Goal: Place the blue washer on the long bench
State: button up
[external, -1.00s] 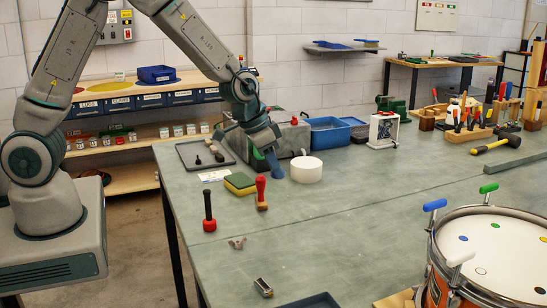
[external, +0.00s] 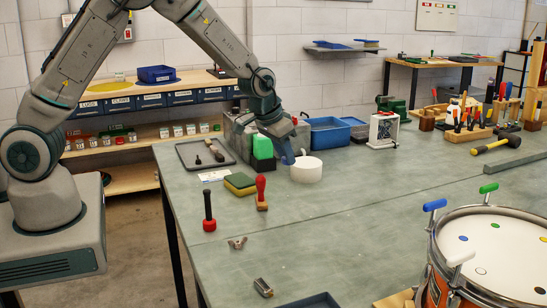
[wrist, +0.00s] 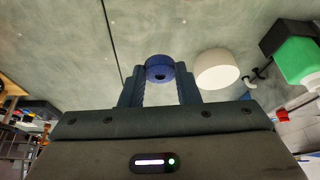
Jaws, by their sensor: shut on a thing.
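My gripper (wrist: 160,92) is shut on the blue washer (wrist: 160,69), a thick dark-blue ring with a small dark hole, gripped between the fingertips in the wrist view. In the external view my gripper (external: 287,158) points down over the grey-green bench top (external: 350,220), just behind and left of a white round block. The washer cannot be made out clearly there. I cannot tell how high it is above the bench. The bench top (wrist: 65,65) fills the background of the wrist view.
The white round block (external: 307,170) is close beside my gripper; it also shows in the wrist view (wrist: 217,69). A drum (external: 490,250) is at front right. The bench middle is clear.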

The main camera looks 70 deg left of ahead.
jog(key=w+a+n+b, duration=0.1)
jog(key=w+a+b, duration=0.1)
jog(key=w, duration=0.3)
jog(key=w+a+f+n+y+b, duration=0.1)
jog(key=w+a+b, duration=0.2)
jog(key=w+a, duration=0.1)
jog(key=w+a+n+b, duration=0.1)
jog(key=w+a+b, duration=0.2)
jog(key=w+a, duration=0.1)
jog(key=shift+w+f+n, duration=0.3)
jog(key=shift+w+f, duration=0.05)
jog(key=shift+w, duration=0.45)
jog(key=shift+w+a+r+n+y+b, duration=0.1)
jog(key=shift+w+a+n+y+b, duration=0.2)
jog(key=shift+w+a+b, duration=0.2)
jog(key=shift+g, duration=0.3)
jog(key=w+a+f+p, duration=0.1)
jog(key=a+f, duration=0.1)
jog(key=a, duration=0.1)
jog(key=w+a+f+p, duration=0.1)
jog(key=a+f, duration=0.1)
jog(key=a, duration=0.2)
jog(key=a+f+p, duration=0.2)
jog(key=a, duration=0.2)
jog(key=shift+w+f, duration=0.35)
jog(key=shift+w, duration=0.05)
notch_tip(320, 180, down, 4)
jog(key=shift+a+f+p, duration=0.1)
jog(key=shift+p, duration=0.55)
